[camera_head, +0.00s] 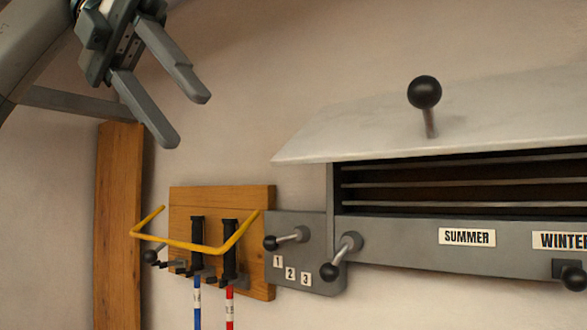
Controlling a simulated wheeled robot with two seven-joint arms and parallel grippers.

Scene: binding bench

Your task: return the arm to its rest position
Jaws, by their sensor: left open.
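My left gripper (187,121) is at the upper left, on an arm that comes in from the left edge. Its two grey fingers are apart with nothing between them. It hangs above and left of the wooden board and touches nothing that I can see. My right gripper is not in this view.
A wooden board (262,204) carries black clips, blue (197,305) and red (229,305) rods and a yellow bar (180,243). A wooden post (118,230) stands left. A grey slatted unit (390,229) with a black-knobbed lever (424,92) fills the right. The wall above the board is clear.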

